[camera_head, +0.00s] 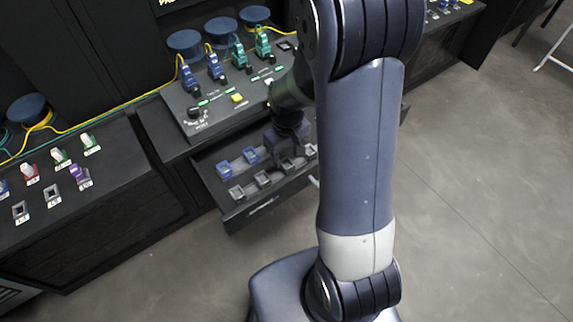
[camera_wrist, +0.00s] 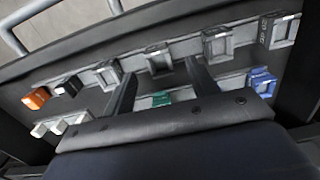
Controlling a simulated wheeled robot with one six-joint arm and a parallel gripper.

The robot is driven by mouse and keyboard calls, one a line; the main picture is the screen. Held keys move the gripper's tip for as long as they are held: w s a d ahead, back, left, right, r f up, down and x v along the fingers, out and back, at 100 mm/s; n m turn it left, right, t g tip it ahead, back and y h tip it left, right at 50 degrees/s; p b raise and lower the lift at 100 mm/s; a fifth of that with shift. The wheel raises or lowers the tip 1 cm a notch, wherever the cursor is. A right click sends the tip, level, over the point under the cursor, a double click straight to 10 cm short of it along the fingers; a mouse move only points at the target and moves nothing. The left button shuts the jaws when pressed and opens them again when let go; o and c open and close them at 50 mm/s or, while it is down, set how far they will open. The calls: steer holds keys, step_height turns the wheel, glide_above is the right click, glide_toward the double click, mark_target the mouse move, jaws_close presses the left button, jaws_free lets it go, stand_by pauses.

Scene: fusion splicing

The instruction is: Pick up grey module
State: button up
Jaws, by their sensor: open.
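Several grey modules sit in a row in the open drawer. In the head view, grey modules show at the drawer's front (camera_head: 236,193) and further right along the row (camera_head: 262,179). In the wrist view, one grey module (camera_wrist: 157,59) lies just beyond the gap between my fingertips, with another grey module (camera_wrist: 108,75) to its left and a grey module (camera_wrist: 216,42) to its right. My gripper (camera_wrist: 163,80) is open, with nothing visible between its fingers. In the head view my gripper (camera_head: 290,145) hangs over the drawer, partly hidden by my arm.
The drawer (camera_head: 245,212) also holds blue modules (camera_head: 224,170), an orange module (camera_wrist: 37,98), a black module (camera_wrist: 68,86) and a green module (camera_wrist: 161,98). A control panel (camera_head: 225,115) with plugged connectors stands behind it. A left bench (camera_head: 110,205) carries more modules.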

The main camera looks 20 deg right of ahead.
mark_target(287, 165)
steer(key=shift+w+f, duration=0.2)
steer(key=shift+f, duration=1.55)
steer(key=c, duration=0.9)
